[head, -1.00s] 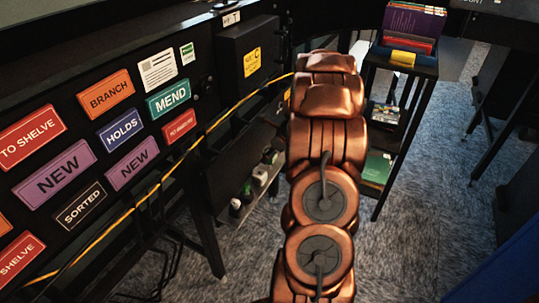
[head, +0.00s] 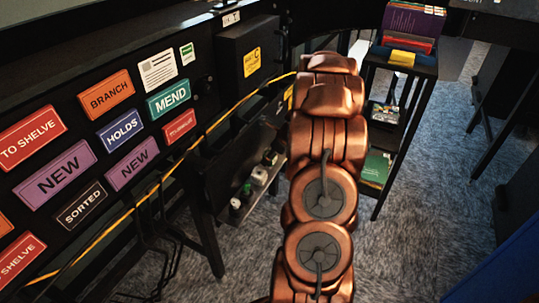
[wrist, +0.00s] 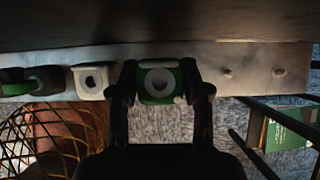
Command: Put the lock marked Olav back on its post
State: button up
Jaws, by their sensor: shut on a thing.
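A green and white lock (wrist: 158,97) is between the two dark fingers of my gripper (wrist: 161,80) in the wrist view. My gripper is shut on it, in front of a pale strip (wrist: 250,57). I cannot read any name on the lock, so I cannot tell whether it is the one marked Olav. Two small round studs (wrist: 227,73) on the strip to its right are bare. Whether the held lock touches the strip or a post is unclear. In the head view my arm hides my gripper.
A white lock (wrist: 90,80) and a dark and green one (wrist: 40,82) are left of my gripper. Small items also show on the low shelf (head: 222,183) in the head view. A yellow cable (head: 150,195) runs along the sorter. A black stand (head: 428,70) holds books at right.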

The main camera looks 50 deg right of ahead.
jog(key=shift+f+p, duration=0.3)
jog(key=shift+f, duration=0.95)
dwell(0.6)
jog(key=o, duration=1.3)
jog(key=v, duration=1.2)
jog(key=shift+a, duration=0.1)
